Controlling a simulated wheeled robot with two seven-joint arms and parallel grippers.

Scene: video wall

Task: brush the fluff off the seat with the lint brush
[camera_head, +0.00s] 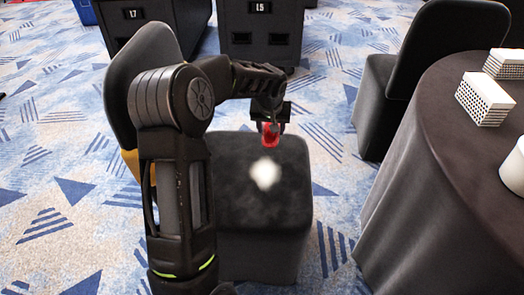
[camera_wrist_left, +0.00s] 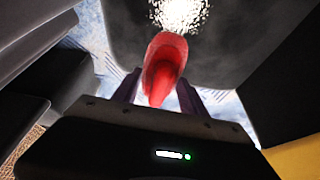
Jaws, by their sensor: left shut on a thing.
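The seat (camera_head: 233,205) is the dark top of a covered chair in the middle of the head view. A white clump of fluff (camera_head: 265,173) lies on it; the fluff (camera_wrist_left: 180,12) also shows at the top of the left wrist view. My left gripper (camera_head: 270,122) is shut on the red lint brush (camera_head: 270,136), over the far part of the seat, just beyond the fluff. In the left wrist view the brush (camera_wrist_left: 165,68) sticks out between the fingers towards the fluff. I cannot tell whether the brush touches the seat. My right gripper is not in view.
The chair's backrest (camera_head: 122,85) rises behind my left arm. A round table with a dark cloth (camera_head: 425,140) stands at the right, with patterned boxes (camera_head: 485,100) and a white round item (camera_head: 512,170). Another dark chair (camera_head: 380,100) and black cases (camera_head: 262,30) stand farther back.

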